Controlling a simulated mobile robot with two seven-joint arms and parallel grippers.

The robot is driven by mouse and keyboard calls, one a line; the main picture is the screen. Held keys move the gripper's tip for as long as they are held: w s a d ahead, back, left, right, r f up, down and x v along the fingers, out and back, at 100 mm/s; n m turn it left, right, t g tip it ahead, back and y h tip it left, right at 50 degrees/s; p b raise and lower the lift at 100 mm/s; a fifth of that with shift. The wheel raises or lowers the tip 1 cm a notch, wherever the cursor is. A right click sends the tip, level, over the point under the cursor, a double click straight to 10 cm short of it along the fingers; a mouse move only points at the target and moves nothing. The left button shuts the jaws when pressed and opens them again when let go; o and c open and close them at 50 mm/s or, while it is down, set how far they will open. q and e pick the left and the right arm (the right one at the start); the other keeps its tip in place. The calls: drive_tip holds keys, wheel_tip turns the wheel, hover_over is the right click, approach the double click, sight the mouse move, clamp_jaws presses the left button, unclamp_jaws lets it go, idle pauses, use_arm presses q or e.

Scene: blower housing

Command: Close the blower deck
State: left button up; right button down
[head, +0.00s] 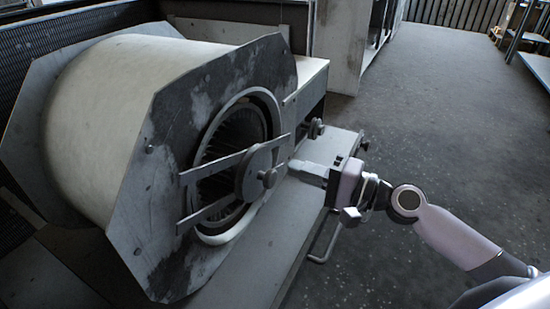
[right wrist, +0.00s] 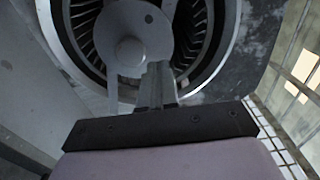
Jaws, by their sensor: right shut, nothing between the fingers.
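The blower (head: 112,88) is a pale drum with a grey octagonal front plate (head: 160,190) and a round finned opening. A bracket with a round hub (head: 255,172) crosses the opening. The hub also shows in the right wrist view (right wrist: 130,40). A flat grey deck (head: 262,245) lies under the blower, and a bent bar handle (head: 322,256) is at its right edge. My right gripper (head: 296,168) is shut and empty, pointing left beside the hub. Its closed fingers (right wrist: 157,85) show in front of the opening in the right wrist view. My left gripper is out of view.
A small knob (head: 316,128) sits on the housing behind my right gripper. A pale cabinet (head: 342,40) stands at the back. The dark speckled floor (head: 440,110) on the right is clear. A metal rack (head: 520,35) is at the far right.

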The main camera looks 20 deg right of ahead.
sight(261, 157)
drive_tip(key=x, duration=0.4)
drive_tip(key=shift+w+a+r+p, duration=0.1)
drive_tip(key=shift+w+p, duration=0.05)
drive_tip(key=shift+p, duration=0.25)
drive_tip(key=shift+w+a, duration=0.4)
drive_tip(key=shift+w, duration=0.05)
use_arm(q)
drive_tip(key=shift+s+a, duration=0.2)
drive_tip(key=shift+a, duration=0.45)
use_arm(e)
drive_tip(key=shift+w+a, duration=0.15)
